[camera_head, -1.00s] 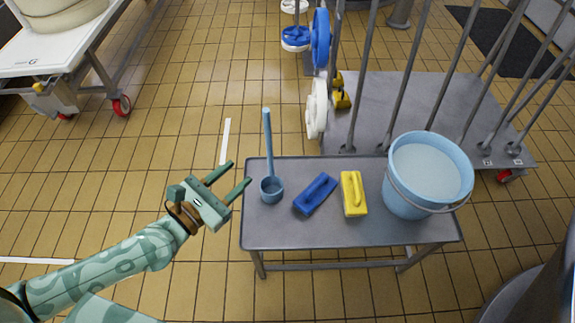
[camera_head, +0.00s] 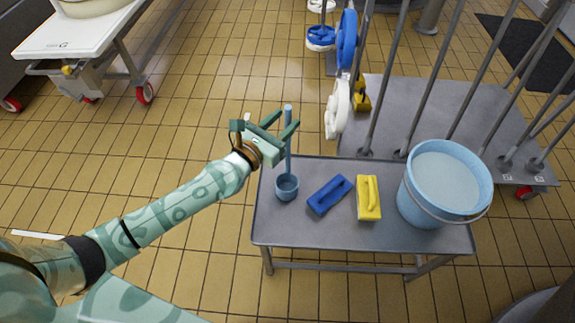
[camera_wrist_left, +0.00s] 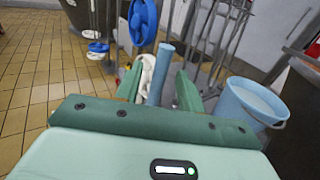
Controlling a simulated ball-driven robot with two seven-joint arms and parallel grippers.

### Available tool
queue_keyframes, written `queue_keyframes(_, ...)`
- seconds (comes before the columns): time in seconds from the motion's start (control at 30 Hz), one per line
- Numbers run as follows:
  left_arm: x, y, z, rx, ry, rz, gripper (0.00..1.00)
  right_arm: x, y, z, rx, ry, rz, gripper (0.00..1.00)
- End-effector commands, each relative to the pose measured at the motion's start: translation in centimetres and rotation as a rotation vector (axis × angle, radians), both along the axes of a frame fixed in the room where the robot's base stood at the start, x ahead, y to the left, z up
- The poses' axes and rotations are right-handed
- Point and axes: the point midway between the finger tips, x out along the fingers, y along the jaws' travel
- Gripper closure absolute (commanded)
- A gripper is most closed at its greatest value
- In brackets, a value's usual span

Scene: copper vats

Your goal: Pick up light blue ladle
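The light blue ladle (camera_head: 287,187) stands on the left end of the grey metal table (camera_head: 340,240), its cup down and its handle upright. My left gripper (camera_head: 285,126) is open at the upper part of the handle, with its fingers on either side of it in the head view. In the left wrist view the ladle handle (camera_wrist_left: 160,72) rises between the open fingers of the left gripper (camera_wrist_left: 158,88). I cannot tell whether either finger touches it. The ladle's cup is hidden in the wrist view. My right gripper is not in view.
A blue brush (camera_head: 330,194), a yellow brush (camera_head: 369,198) and a light blue bucket (camera_head: 425,205) stand right of the ladle. Behind the table are a metal platform (camera_head: 440,100) with upright poles and hanging white (camera_head: 338,108) and blue (camera_head: 346,42) items. Floor left of the table is clear.

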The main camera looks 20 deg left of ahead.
Motion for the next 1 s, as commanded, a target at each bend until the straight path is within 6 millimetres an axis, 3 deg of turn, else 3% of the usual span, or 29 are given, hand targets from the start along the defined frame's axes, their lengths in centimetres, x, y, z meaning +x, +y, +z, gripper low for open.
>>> queue_keyframes(0.13, 1.8, -0.6, -0.1, -0.001, 0.001, 0.001, 0.61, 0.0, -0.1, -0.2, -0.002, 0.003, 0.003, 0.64)
queue_keyframes(0.37, 2.1, -0.7, 0.0, 0.000, 0.000, 0.000, 0.61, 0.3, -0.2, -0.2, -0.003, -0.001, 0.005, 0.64)
queue_keyframes(0.4, 2.1, -0.7, 0.0, 0.000, 0.000, 0.000, 0.64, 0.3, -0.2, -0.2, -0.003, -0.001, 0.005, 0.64)
queue_keyframes(0.53, 2.1, -0.7, 0.0, 0.000, 0.000, 0.000, 1.00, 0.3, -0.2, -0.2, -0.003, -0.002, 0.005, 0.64)
queue_keyframes(0.87, 2.1, -0.6, 0.1, 0.000, 0.000, 0.000, 1.00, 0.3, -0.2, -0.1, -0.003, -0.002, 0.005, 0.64)
queue_keyframes(1.0, 2.1, -0.6, 1.1, 0.000, -0.003, 0.000, 1.00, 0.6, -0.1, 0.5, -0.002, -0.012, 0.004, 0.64)
